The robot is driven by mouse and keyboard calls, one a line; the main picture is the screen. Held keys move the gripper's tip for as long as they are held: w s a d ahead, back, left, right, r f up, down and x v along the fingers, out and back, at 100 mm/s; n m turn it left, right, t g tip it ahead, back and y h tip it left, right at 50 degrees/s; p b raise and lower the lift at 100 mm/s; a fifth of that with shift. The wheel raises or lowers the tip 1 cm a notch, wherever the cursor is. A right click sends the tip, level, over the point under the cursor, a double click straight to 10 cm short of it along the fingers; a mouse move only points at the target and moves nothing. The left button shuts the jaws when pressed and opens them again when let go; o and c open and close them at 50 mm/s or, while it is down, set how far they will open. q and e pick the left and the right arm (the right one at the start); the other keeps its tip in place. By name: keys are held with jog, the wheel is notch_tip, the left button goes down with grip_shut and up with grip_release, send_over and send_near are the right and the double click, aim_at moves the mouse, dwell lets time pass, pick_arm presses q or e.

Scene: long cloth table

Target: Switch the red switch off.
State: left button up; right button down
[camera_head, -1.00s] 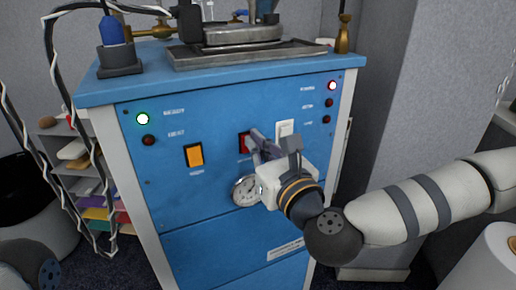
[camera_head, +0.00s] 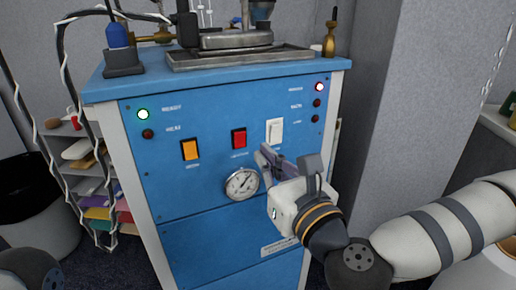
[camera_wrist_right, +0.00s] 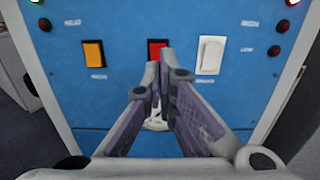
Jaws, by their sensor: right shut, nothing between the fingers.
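The red switch (camera_head: 239,138) sits on the blue front panel, between an orange switch (camera_head: 190,150) and a white switch (camera_head: 275,131). Its face is in full view in the head view; I cannot tell which way it is tipped. In the right wrist view the red switch (camera_wrist_right: 157,48) shows just beyond the fingertips. My right gripper (camera_head: 265,156) is shut and empty, below and right of the red switch, apart from it in the head view. Its fingers (camera_wrist_right: 161,68) close together in the wrist view. My left gripper is not in view.
A round gauge (camera_head: 242,184) is below the red switch. A green lamp (camera_head: 143,114) and a pinkish-red lamp (camera_head: 319,87) are lit. A metal tray (camera_head: 238,60) with apparatus stands on the cabinet. A grey wall (camera_head: 400,110) stands at right; a black bin (camera_head: 35,210) at left.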

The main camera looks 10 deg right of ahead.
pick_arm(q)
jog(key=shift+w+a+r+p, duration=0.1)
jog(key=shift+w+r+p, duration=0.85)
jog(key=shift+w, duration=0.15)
pick_arm(e)
jog(key=v, duration=0.5)
jog(key=shift+s+f, duration=0.1)
jog(key=shift+f, duration=0.1)
jog(key=t+b, duration=0.1)
jog(key=b, duration=1)
send_near(242, 136)
pick_arm(q)
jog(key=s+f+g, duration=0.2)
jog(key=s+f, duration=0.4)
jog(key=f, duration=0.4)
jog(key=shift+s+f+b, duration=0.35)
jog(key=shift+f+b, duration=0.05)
jog(key=shift+b, duration=0.05)
pick_arm(e)
jog(key=x, duration=0.7)
jog(key=shift+f, duration=0.1)
